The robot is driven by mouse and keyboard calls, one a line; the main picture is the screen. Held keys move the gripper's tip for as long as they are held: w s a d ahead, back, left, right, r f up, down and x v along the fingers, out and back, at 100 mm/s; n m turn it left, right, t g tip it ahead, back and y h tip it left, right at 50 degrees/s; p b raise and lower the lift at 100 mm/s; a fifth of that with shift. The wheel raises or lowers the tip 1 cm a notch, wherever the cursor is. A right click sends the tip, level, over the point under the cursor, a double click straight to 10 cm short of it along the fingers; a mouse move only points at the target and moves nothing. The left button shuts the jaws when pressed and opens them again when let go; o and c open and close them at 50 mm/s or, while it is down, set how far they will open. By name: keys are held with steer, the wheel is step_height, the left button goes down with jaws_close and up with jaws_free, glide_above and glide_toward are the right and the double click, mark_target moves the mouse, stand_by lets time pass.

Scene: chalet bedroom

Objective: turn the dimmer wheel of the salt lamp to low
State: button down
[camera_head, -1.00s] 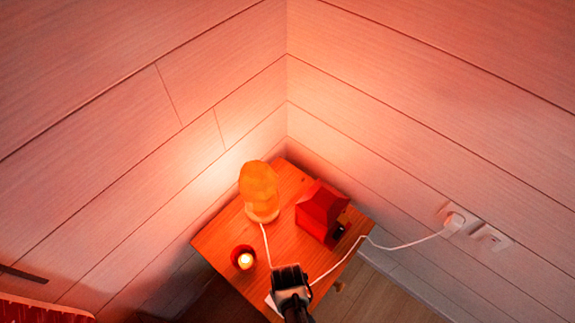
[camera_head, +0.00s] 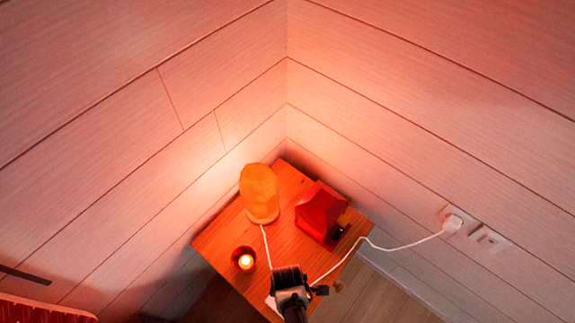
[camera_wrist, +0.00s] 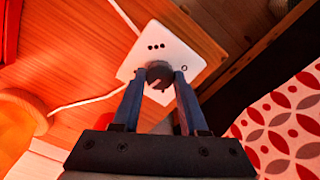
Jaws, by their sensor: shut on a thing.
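The salt lamp (camera_head: 259,192) glows orange on the small wooden table, near the wall corner. Its white cord runs forward to a white dimmer box (camera_wrist: 176,50), seen in the wrist view with several black dots on one side and a small ring mark on the other. The dark round dimmer wheel (camera_wrist: 159,73) stands on this box. My gripper (camera_wrist: 159,79) is shut on the wheel, one finger on each side. In the head view my gripper (camera_head: 290,285) covers most of the box at the table's front corner. The wheel's exact setting is hard to read.
A lit candle in a red holder (camera_head: 243,259) stands left of my gripper. A red house-shaped object (camera_head: 320,212) stands right of the lamp. The white cord (camera_head: 400,246) continues to a wall socket (camera_head: 453,222). Patterned red-and-white fabric (camera_wrist: 285,125) lies beyond the table edge.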

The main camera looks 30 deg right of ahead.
steer(key=n, duration=0.5)
steer(key=shift+n, duration=0.3)
steer(key=n, duration=0.5)
steer(key=shift+n, duration=0.3)
steer(key=shift+c, duration=2.2)
jaws_free()
steer(key=shift+r, duration=0.1)
step_height(320, 180, up, 13)
steer(key=p, duration=0.3)
